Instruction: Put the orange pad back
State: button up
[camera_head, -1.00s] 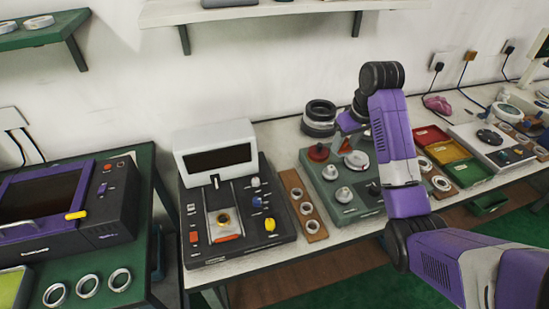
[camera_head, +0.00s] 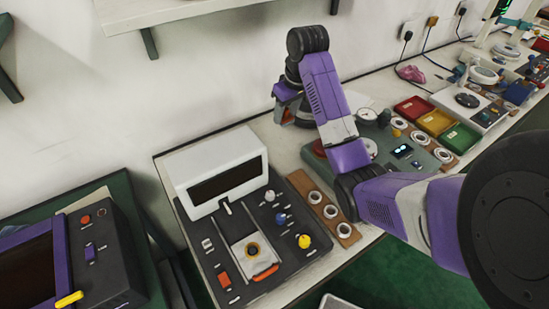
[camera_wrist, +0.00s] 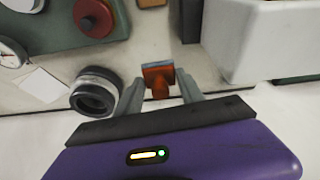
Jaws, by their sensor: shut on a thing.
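The orange pad (camera_wrist: 158,78) is between the two grey fingertips of my gripper (camera_wrist: 160,90) in the wrist view. The gripper is shut on it, above the pale bench. A black and silver ring stack (camera_wrist: 94,92) stands just left of the fingers. In the head view my gripper (camera_head: 284,108) is at the bench's back, right of the white-hooded machine (camera_head: 222,170); my arm hides part of it, and I cannot clearly make out the pad there.
A wooden strip with rings (camera_head: 323,211) lies beside the machine. The green gauge station, with a red knob (camera_wrist: 95,17) and a white dial (camera_wrist: 10,52), is close by. Red, yellow and green trays (camera_head: 461,139) stand farther right. Bare bench shows around the gripper.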

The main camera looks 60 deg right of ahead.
notch_tip(320, 180, down, 19)
jog(key=shift+f+p, duration=0.1)
jog(key=shift+p, duration=0.45)
jog(key=shift+f, duration=0.15)
jog(key=o, duration=1.5)
jog(key=b+v, duration=0.1)
jog(key=v, duration=1.1)
